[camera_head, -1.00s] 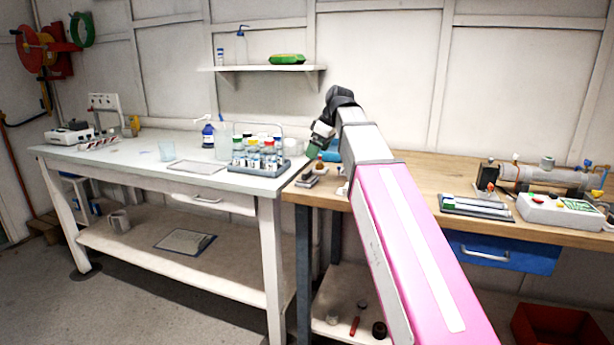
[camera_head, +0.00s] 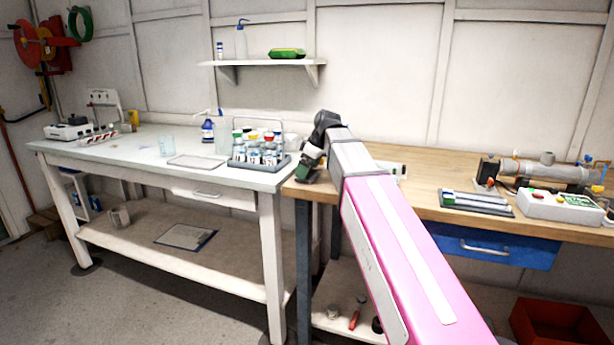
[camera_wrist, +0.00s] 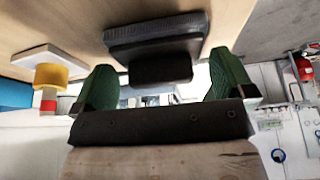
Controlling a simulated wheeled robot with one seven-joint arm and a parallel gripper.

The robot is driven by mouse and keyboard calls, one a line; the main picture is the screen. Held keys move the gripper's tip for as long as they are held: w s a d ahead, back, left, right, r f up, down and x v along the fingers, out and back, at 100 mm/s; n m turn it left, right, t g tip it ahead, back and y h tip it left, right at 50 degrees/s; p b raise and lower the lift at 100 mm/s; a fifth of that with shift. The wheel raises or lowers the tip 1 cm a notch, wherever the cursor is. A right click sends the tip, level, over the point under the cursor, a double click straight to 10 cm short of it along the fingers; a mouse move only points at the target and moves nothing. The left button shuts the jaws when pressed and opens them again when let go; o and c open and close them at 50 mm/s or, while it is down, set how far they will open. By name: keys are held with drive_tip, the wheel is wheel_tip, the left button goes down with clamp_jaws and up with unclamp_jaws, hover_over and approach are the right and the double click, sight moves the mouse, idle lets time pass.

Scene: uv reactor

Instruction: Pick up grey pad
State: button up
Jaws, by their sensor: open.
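In the wrist view a dark grey pad (camera_wrist: 155,33) with a smaller dark block (camera_wrist: 160,70) on its near side lies on the wooden bench top, which appears at the top of the picture. My gripper (camera_wrist: 162,62) is open, with one green-faced finger on each side of the small block and visible gaps between. Nothing is gripped. In the head view my gripper (camera_head: 308,165) is low at the left end of the wooden bench (camera_head: 420,178), and it and my arm hide the pad there.
Left of my gripper, a bottle rack (camera_head: 235,158) stands close by on the white table (camera_head: 130,152). A yellow, red and white piece (camera_wrist: 50,78) is near one finger in the wrist view. Further right are a slotted tray (camera_head: 477,203) and a control box (camera_head: 560,207).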

drive_tip(key=shift+w+a+f, duration=0.1)
drive_tip(key=shift+a+f, duration=0.05)
drive_tip(key=shift+f, duration=0.35)
drive_tip(key=c, duration=0.6)
drive_tip(key=shift+r, duration=0.1)
drive_tip(key=shift+r, duration=0.35)
wheel_tip(320, 180, up, 3)
drive_tip(key=shift+r, duration=0.15)
drive_tip(key=s+a+r, duration=0.1)
drive_tip(key=a+r, duration=0.1)
drive_tip(key=a, duration=0.1)
drive_tip(key=s+a+r, duration=0.1)
drive_tip(key=a+r, duration=0.1)
drive_tip(key=a, duration=0.2)
drive_tip(key=s+a+r, duration=0.1)
drive_tip(key=a+r, duration=0.2)
drive_tip(key=a, duration=0.1)
drive_tip(key=shift+s+a, duration=0.1)
drive_tip(key=shift+s, duration=0.1)
